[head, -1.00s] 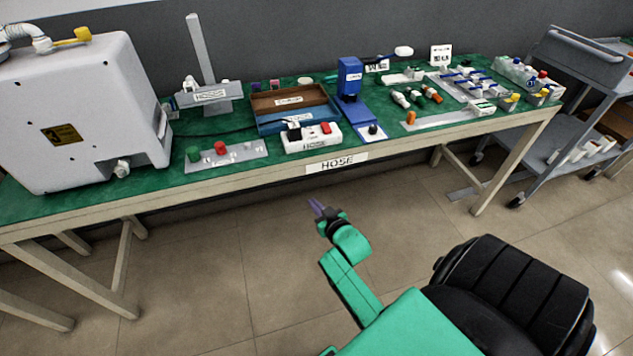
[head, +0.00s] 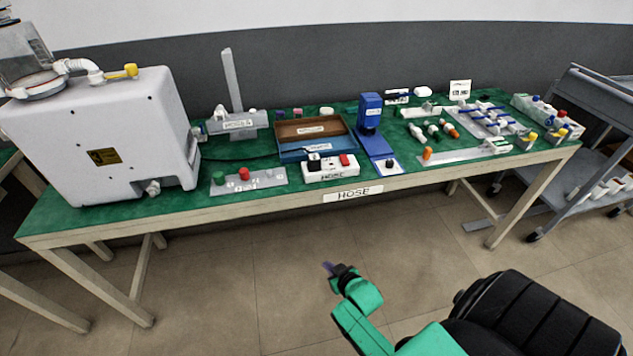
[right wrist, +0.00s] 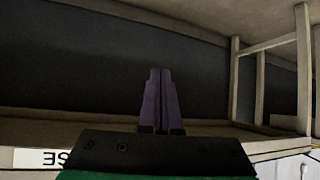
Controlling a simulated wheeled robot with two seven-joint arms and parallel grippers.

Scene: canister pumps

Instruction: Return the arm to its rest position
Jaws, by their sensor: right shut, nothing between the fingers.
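My right gripper (head: 328,267) is in front of the table, below the level of its top and apart from it. Its purple fingers also show in the right wrist view (right wrist: 161,100), where they lie side by side, shut with nothing between them. My right arm is bent and green, coming in from the lower right of the head view. My left gripper is not in view.
The green-topped table (head: 110,213) has a front label reading HOSE (head: 354,194). On it stand a white canister machine (head: 100,135), a brown and blue tray (head: 308,130) and a blue stand (head: 370,112). A grey cart (head: 590,130) stands right. The floor before the table is clear.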

